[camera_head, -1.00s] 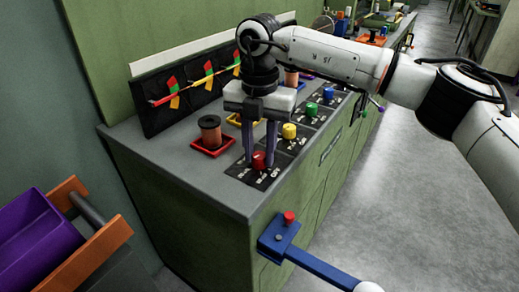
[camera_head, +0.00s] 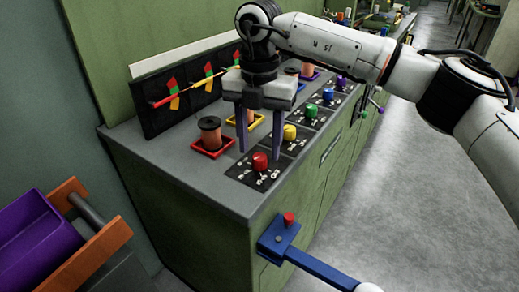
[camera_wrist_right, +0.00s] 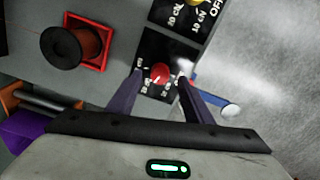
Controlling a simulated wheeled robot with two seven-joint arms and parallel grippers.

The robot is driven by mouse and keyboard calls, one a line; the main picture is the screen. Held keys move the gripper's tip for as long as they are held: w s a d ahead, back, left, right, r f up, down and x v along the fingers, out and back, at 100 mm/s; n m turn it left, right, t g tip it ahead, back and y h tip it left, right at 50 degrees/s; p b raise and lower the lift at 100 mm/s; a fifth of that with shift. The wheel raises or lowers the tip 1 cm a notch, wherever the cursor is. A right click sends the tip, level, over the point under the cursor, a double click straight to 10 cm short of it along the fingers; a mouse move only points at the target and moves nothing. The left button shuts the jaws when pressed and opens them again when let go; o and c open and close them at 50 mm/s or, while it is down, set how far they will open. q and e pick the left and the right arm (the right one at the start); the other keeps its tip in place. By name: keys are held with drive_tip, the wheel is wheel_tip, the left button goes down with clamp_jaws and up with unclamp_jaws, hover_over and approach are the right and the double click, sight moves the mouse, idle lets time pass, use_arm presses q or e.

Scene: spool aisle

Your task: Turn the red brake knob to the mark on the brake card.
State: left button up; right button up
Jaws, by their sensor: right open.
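The red brake knob (camera_head: 260,161) stands on a black plate (camera_head: 243,174) with white printed marks, near the front edge of the grey bench top. The knob also shows in the right wrist view (camera_wrist_right: 160,72); its pointer setting is too small to read. My right gripper (camera_head: 259,155) is open, pointing down, with one finger on each side of the knob. In the right wrist view (camera_wrist_right: 160,77) gaps show between both fingers and the knob. I cannot single out the brake card or its mark. My left gripper is not in view.
A copper spool (camera_head: 210,133) stands in a red tray (camera_head: 226,148) left of the knob. Yellow (camera_head: 290,132), green and blue knobs follow behind. A purple bin (camera_head: 35,235) is at lower left.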

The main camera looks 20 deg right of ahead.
sight(259, 157)
wheel_tip(259, 157, up, 8)
drive_tip(key=shift+f, duration=0.1)
idle(0.5)
